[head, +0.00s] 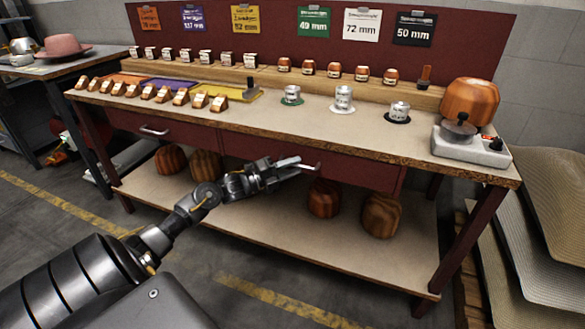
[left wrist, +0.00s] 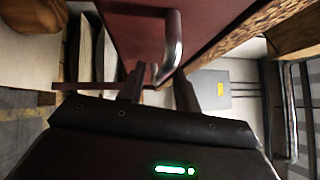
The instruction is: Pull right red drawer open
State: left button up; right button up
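The right red drawer (head: 345,170) is under the workbench top, and its front looks flush with the bench. Its metal handle (head: 310,167) is partly hidden by my left gripper (head: 290,168), which reaches it from the left. In the left wrist view, the curved metal handle (left wrist: 173,40) stands out from the red drawer front (left wrist: 130,32). The two dark fingers of my left gripper (left wrist: 158,85) are apart, with the handle's lower end between them. Firm contact cannot be seen. My right gripper is in neither view.
The left red drawer (head: 180,132) has its own handle (head: 155,131). Wooden hat blocks (head: 381,215) stand on the lower shelf (head: 290,232) below. A press machine (head: 470,145) stands at the bench's right end. The floor in front is clear.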

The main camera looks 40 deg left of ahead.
pick_arm(q)
jog(key=shift+w, duration=0.1)
grip_shut()
jog(key=shift+d, duration=0.15)
